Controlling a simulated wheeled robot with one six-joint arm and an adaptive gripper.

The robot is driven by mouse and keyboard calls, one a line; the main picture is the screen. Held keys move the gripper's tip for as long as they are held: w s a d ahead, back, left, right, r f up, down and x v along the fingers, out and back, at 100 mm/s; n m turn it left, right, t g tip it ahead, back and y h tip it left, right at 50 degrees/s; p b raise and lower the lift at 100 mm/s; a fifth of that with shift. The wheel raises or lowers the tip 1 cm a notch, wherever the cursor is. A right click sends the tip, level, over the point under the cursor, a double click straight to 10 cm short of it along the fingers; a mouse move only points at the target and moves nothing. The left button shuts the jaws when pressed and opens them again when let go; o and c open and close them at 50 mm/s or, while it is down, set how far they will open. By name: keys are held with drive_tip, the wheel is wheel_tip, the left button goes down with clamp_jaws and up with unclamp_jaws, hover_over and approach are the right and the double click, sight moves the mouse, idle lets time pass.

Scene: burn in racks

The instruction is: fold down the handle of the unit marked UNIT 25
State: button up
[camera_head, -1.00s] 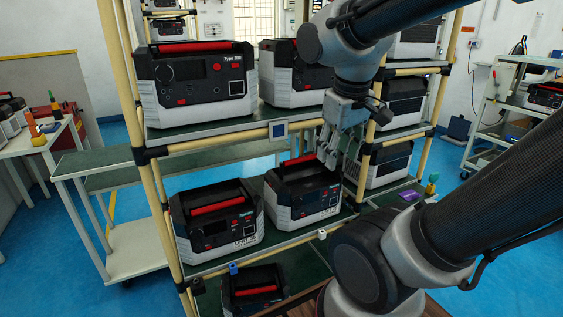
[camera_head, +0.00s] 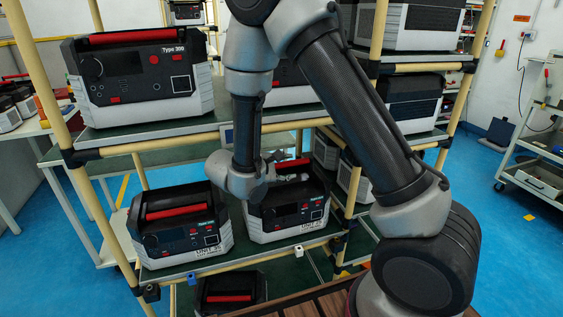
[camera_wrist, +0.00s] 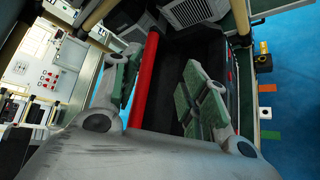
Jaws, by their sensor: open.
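The right unit (camera_head: 288,215) on the lower shelf is black and light grey, and its front label appears to read UNIT 25. Its red handle bar (camera_head: 293,163) stands up above the casing. My gripper (camera_head: 290,178) is at the unit's top, low over it, and the wrist partly hides it in the head view. In the wrist view the red handle (camera_wrist: 145,80) passes between the fingers of my open gripper (camera_wrist: 160,88), closer to the left finger. Contact cannot be told.
A similar unit (camera_head: 180,235) stands close on the left, its red handle lying low. Another unit (camera_head: 230,292) sits below. A yellow rack post (camera_head: 352,195) stands right of the unit.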

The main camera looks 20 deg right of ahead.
sight(286, 164)
drive_tip(key=w, duration=0.1)
drive_tip(key=t, duration=0.1)
drive_tip(key=w+a+f, duration=0.1)
drive_tip(key=shift+w+y, duration=0.3)
drive_tip(key=x, duration=0.7)
drive_tip(key=shift+w, duration=0.25)
drive_tip(key=shift+r, duration=0.1)
clamp_jaws()
drive_tip(key=c, duration=0.8)
unclamp_jaws()
drive_tip(key=shift+s, duration=0.6)
drive_tip(key=shift+c, duration=0.3)
drive_tip(key=shift+o, duration=1.3)
